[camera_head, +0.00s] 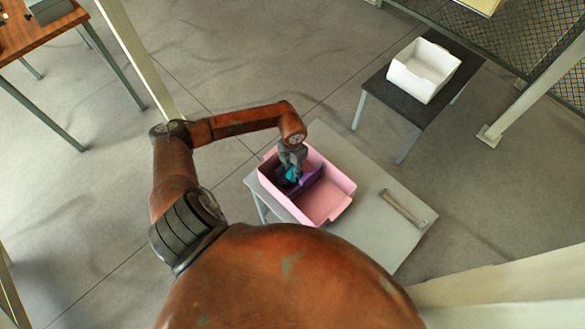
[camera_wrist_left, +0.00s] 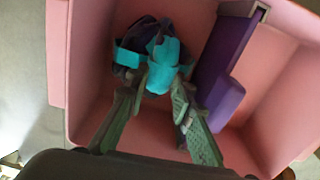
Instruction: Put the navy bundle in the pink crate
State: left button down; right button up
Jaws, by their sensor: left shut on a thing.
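The pink crate (camera_head: 327,204) stands on a grey table in the head view. It fills most of the left wrist view (camera_wrist_left: 285,85). The navy bundle (camera_wrist_left: 136,40) has bright teal parts and is inside the crate walls, on the left side in the wrist view. My left gripper (camera_wrist_left: 164,84) reaches down into the crate and is shut on the bundle's teal part. In the head view the left gripper (camera_head: 290,170) partly hides the bundle. Whether the bundle touches the crate floor is unclear. My right gripper is not in view.
A purple divider-like piece (camera_wrist_left: 225,65) stands in the crate right beside the bundle. The crate's other side is empty. A tan bar (camera_head: 404,208) lies on the table to the right. A white bin (camera_head: 423,70) stands on a dark table farther back.

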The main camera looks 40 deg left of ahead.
pick_arm(q)
jog(key=shift+f, duration=0.15)
jog(key=c, duration=1.7)
grip_release()
notch_tip(320, 180, up, 12)
jog(key=shift+r+p, duration=0.2)
jog(key=shift+p, duration=0.2)
